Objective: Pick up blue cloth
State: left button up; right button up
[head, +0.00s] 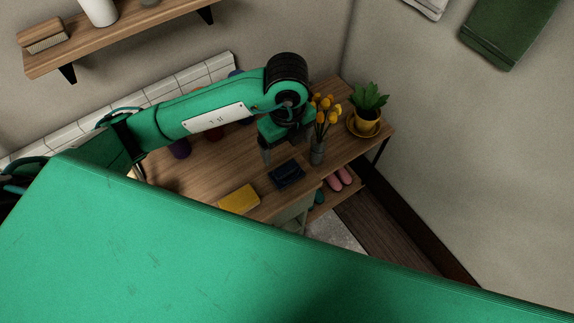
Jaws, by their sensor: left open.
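The blue cloth (287,174) is a small dark blue folded piece lying on the wooden bench (220,170). My left gripper (283,152) hangs over the bench, just behind the cloth in the head view. It is open with nothing seen between its fingers. I cannot tell its exact height above the bench. My right gripper is not in view.
A yellow cloth (240,199) lies left of the blue one. A grey vase (317,152) with orange flowers stands close right of my left gripper, and a potted plant (366,112) is farther right. Pink slippers (340,178) sit on a lower shelf. A wall shelf (120,38) hangs upper left.

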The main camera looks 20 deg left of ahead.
aim_at(287, 169)
pick_arm(q)
notch_tip(287, 169, down, 4)
jog(key=shift+w+a+r+p, duration=0.1)
jog(key=shift+r+p, duration=0.1)
jog(key=shift+p, duration=0.1)
notch_tip(287, 169, down, 3)
jog(key=shift+r+p, duration=0.1)
jog(key=shift+p, duration=0.35)
notch_tip(287, 169, down, 4)
jog(key=shift+r+p, duration=0.1)
jog(key=shift+p, duration=0.55)
jog(key=shift+f, duration=0.4)
jog(key=shift+c, duration=0.5)
jog(key=c, duration=1)
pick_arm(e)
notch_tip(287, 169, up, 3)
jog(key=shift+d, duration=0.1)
